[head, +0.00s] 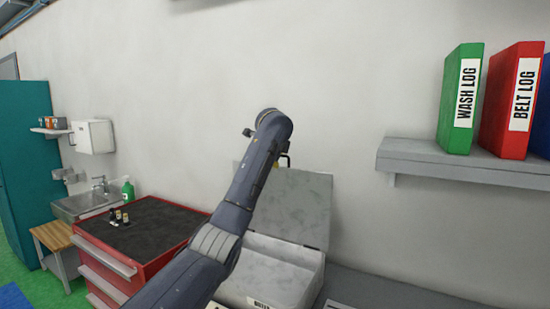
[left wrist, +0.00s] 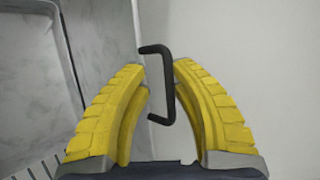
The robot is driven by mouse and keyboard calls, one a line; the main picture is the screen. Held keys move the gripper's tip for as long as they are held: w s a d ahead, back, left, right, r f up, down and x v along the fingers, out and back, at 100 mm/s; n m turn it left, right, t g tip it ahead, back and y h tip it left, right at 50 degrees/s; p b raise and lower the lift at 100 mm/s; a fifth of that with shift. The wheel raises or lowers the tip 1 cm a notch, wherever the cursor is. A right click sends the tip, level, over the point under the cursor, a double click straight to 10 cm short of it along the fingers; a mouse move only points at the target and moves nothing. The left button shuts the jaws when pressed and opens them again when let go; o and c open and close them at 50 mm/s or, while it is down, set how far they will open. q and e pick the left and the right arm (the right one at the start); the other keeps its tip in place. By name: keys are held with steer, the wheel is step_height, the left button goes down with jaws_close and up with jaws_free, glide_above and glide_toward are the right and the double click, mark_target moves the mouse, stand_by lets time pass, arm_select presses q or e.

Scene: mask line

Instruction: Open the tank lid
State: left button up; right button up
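The grey tank (head: 282,268) stands against the wall in the head view, its lower edge cut by the frame. Its lid (head: 300,205) is raised, tilted up near the wall. In the left wrist view a black bracket handle (left wrist: 168,90) stands beside the lid's edge. The yellow fingers of my left gripper (left wrist: 160,72) are on either side of the handle, open, with a gap by the left finger; the right finger is close to it. In the head view my arm hides most of that gripper. My right gripper is not in view.
A red tool cabinet (head: 130,255) with small bottles on top stands left of the tank. A grey shelf (head: 470,165) with a green binder (head: 460,100) and red binder (head: 510,105) juts from the wall at right. A sink (head: 85,203) is at far left.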

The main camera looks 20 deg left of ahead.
arm_select(q)
steer(key=shift+o, duration=0.6)
steer(key=shift+r, duration=0.2)
steer(key=v, duration=1.2)
steer(key=shift+d+f, duration=0.1)
